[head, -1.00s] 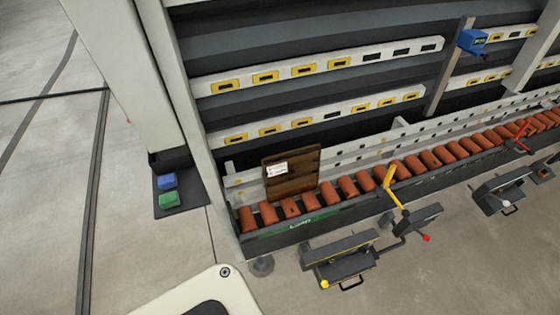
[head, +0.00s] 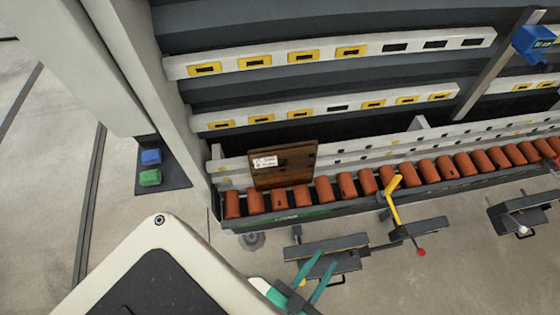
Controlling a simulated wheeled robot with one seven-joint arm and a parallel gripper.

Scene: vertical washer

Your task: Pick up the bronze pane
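The bronze pane (head: 290,168) is a brown, nearly square panel with a white label at its upper left. It stands upright, leaning slightly back, on the orange rollers near the left end of the conveyor. My gripper (head: 318,262) shows at the bottom of the head view with two teal fingers spread apart. It is open and empty, below and in front of the pane in the picture, and not touching it. The rest of my arm is mostly out of view.
The roller conveyor (head: 345,209) runs right along the washer (head: 320,60). A yellow lever (head: 394,195) and dark brackets (head: 330,252) stick out in front. Blue (head: 150,157) and green (head: 150,178) items lie on a dark mat at left. Floor in front is partly free.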

